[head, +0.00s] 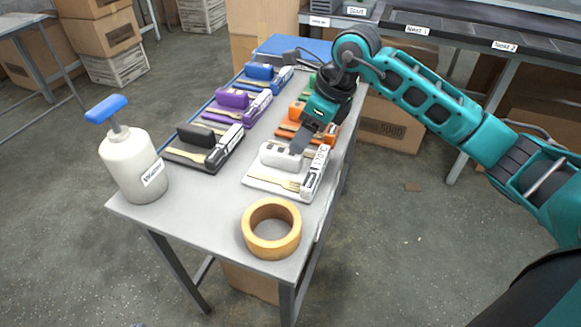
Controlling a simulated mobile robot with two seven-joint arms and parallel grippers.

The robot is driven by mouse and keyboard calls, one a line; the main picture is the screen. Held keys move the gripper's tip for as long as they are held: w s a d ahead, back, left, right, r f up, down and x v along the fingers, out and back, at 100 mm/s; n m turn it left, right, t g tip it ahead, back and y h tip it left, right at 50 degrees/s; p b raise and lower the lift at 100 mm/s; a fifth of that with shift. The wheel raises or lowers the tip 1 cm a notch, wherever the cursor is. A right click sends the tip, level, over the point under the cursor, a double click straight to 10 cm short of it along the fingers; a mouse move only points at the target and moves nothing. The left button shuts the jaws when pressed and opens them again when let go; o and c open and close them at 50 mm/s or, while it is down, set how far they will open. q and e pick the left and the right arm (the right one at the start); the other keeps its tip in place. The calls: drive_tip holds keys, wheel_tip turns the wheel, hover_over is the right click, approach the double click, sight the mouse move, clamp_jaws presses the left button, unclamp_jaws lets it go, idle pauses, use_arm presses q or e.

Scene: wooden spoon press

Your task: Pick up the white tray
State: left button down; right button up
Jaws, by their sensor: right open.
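The white tray (256,182) lies flat on the grey table, right of the black tray and behind the tape roll. It bears a white block (280,154), a wooden utensil and a labelled white strip along its right side. My right gripper (299,148) points down over the tray's back part, close to the white block. It is open; whether its fingers touch anything cannot be told. The arm comes in from the right. My left gripper is not in view.
Black (182,160), purple (220,113), blue (250,84) and orange (287,132) trays share the table (222,200). A water bottle (131,165) stands at the left front corner and a tape roll (252,243) at the front. Clear tabletop lies between these two.

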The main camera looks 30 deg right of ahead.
sight(292, 155)
drive_tip(key=x, duration=0.5)
drive_tip(key=b+x, duration=0.1)
drive_tip(key=x, duration=0.1)
drive_tip(key=shift+s+a+f, duration=0.15)
drive_tip(key=shift+a+f, duration=0.05)
drive_tip(key=shift+a, duration=0.1)
drive_tip(key=shift+c, duration=0.3)
drive_tip(key=shift+r, duration=0.1)
clamp_jaws()
